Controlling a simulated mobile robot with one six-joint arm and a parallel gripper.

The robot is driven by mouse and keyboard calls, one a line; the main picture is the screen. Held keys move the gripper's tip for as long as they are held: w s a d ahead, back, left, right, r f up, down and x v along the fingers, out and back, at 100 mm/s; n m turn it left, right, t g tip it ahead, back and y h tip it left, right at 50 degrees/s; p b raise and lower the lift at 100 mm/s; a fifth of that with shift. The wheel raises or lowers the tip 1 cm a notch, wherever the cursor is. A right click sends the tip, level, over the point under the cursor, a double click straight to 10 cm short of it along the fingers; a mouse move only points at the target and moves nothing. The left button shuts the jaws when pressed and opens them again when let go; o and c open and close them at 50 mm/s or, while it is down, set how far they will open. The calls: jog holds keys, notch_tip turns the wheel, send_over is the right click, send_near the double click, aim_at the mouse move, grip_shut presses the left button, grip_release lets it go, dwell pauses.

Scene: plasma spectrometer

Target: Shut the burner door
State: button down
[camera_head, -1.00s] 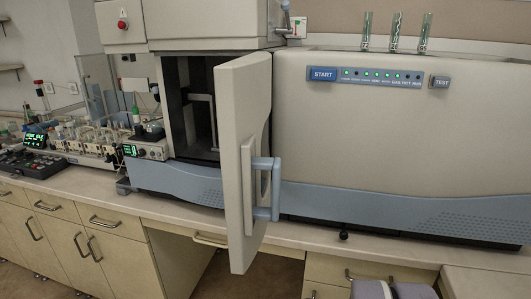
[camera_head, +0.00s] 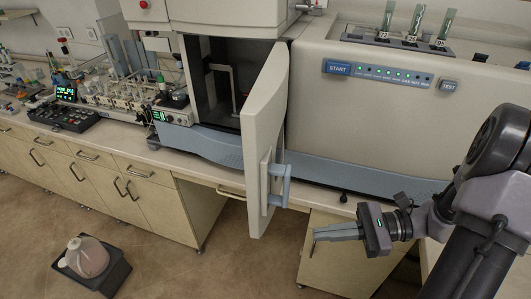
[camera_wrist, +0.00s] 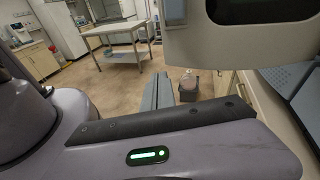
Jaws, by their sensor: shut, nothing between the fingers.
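The burner door (camera_head: 264,130) is a cream panel that stands open, swung out from the dark chamber (camera_head: 222,85). Its blue bar handle (camera_head: 284,186) is on the face toward the right. My gripper (camera_head: 316,236) is shut and empty, to the right of and below the handle, with its fingers pointing left. It appears apart from the door. In the wrist view, the grey fingers (camera_wrist: 157,90) lie together, and a cream panel (camera_wrist: 245,42), seemingly the door, fills the upper right with a blue part (camera_wrist: 175,10) at its left.
The spectrometer body (camera_head: 390,115) with START and TEST buttons stands to the right. A counter with cream cabinets (camera_head: 105,190) runs below. A jug (camera_head: 86,256) sits on a dark floor tray (camera_head: 115,280) at lower left. The floor between tray and gripper is clear.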

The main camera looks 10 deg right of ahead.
jog(key=d+m+t+y, duration=0.1)
jog(key=d+m+t, duration=0.2)
jog(key=b, duration=0.2)
send_near(263, 216)
jog(key=x, duration=0.7)
jog(key=shift+w+d+f, duration=0.1)
jog(key=shift+f, duration=0.1)
